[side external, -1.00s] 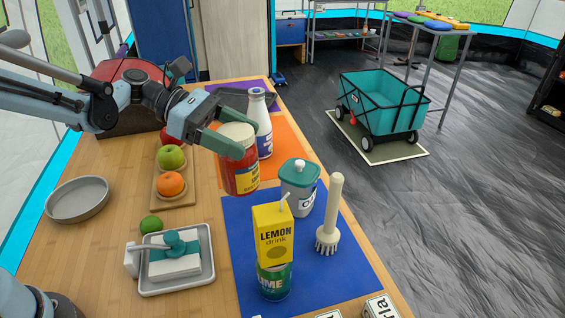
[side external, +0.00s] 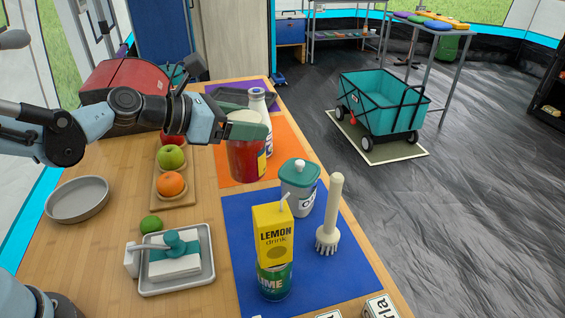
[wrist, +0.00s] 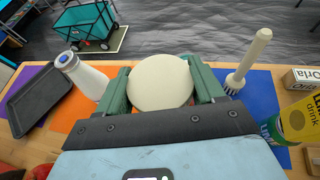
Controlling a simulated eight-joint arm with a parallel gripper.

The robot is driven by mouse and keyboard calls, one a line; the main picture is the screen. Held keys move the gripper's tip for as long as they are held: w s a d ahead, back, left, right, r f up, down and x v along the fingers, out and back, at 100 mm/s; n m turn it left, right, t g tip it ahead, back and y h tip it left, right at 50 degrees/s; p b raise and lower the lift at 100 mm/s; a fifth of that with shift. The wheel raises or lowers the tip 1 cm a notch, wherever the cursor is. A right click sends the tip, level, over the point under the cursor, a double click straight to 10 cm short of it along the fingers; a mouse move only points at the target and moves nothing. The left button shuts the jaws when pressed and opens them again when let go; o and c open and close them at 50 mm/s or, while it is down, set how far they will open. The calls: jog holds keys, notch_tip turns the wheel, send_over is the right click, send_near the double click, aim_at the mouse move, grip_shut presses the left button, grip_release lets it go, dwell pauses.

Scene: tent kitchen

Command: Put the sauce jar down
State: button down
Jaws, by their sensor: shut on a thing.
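The sauce jar (side external: 245,160) is red with a yellow label and a pale lid. My gripper (side external: 248,128) is shut on it near the lid, and the jar is upright. In the side view it appears over the orange mat (side external: 285,141); I cannot tell whether its base touches the mat. In the wrist view the jar's cream lid (wrist: 160,83) fills the space between the two green fingers (wrist: 162,86), which hide most of its body.
A white bottle (side external: 258,104) stands just behind the jar. A board with fruit (side external: 171,187) lies left.

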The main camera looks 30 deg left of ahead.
jog(key=w+a+f, duration=0.5)
jog(key=a+f, duration=0.3)
jog(key=f, duration=0.2)
jog(key=shift+w+a, duration=0.15)
jog(key=shift+w, duration=0.25)
jog(key=shift+f, duration=0.1)
jog(key=shift+c, duration=0.7)
grip_release()
jog(key=shift+f, duration=0.1)
